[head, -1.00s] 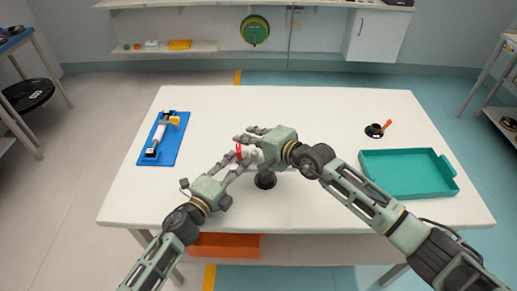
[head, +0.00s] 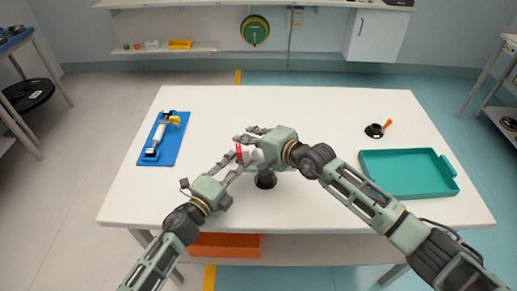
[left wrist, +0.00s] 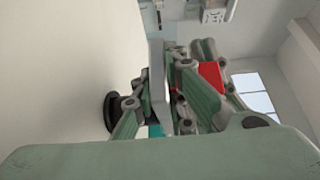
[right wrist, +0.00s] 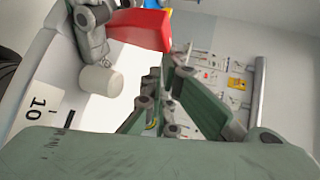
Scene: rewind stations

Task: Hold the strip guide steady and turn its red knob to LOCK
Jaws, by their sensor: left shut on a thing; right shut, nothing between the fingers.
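The strip guide stands near the front middle of the table; its round black base (head: 265,181) shows below my grippers, and its pale body, marked 10 (right wrist: 38,105), shows in the right wrist view. Its red knob (head: 239,152) sits between my grippers and also shows in the right wrist view (right wrist: 142,27) and the left wrist view (left wrist: 211,74). My left gripper (head: 235,164) is shut on the guide; the exact grip is partly hidden. My right gripper (head: 246,136) is shut and empty, close beside the red knob; whether they touch is unclear. LOCK markings are not readable.
A blue board with a white roller (head: 170,152) lies at the table's left. A black disc with an orange handle (head: 375,130) and a teal tray (head: 405,186) are at the right. The table (head: 325,110) is clear behind my grippers. An orange bin (head: 225,246) sits below.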

